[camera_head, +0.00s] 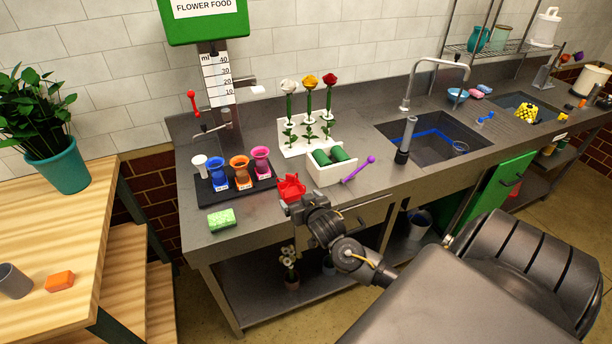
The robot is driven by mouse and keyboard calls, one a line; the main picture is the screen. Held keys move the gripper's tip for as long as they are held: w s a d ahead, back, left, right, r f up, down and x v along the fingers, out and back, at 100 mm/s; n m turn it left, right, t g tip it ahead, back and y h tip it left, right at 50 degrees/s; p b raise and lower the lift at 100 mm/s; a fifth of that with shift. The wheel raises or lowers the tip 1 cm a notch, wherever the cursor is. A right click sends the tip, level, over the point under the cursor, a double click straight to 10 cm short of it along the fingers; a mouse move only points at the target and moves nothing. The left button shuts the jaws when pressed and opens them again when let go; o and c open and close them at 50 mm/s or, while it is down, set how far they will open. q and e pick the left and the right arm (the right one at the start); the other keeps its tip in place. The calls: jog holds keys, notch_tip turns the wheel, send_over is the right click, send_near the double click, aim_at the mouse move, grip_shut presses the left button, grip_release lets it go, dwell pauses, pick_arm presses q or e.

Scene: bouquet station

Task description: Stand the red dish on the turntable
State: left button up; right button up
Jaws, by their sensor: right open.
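The red dish (291,186), a small red piece with an uneven rim, is at the front of the grey steel counter. It is right of the black tray and left of the white box. My right gripper (297,203) is open at the near side of the dish and overlaps its lower edge in the picture. I cannot tell whether the fingers touch it or are around it. I cannot make out a turntable. My left gripper is not in view.
A black tray (236,200) holds several small coloured vases. A white box (331,173) with green rolls and a purple tool (358,169) are right of the dish. A green sponge (221,219) lies at the front left. Three flowers (309,98) stand behind; a sink (432,134) is further right.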

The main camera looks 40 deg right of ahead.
jog(key=shift+v, duration=2.7)
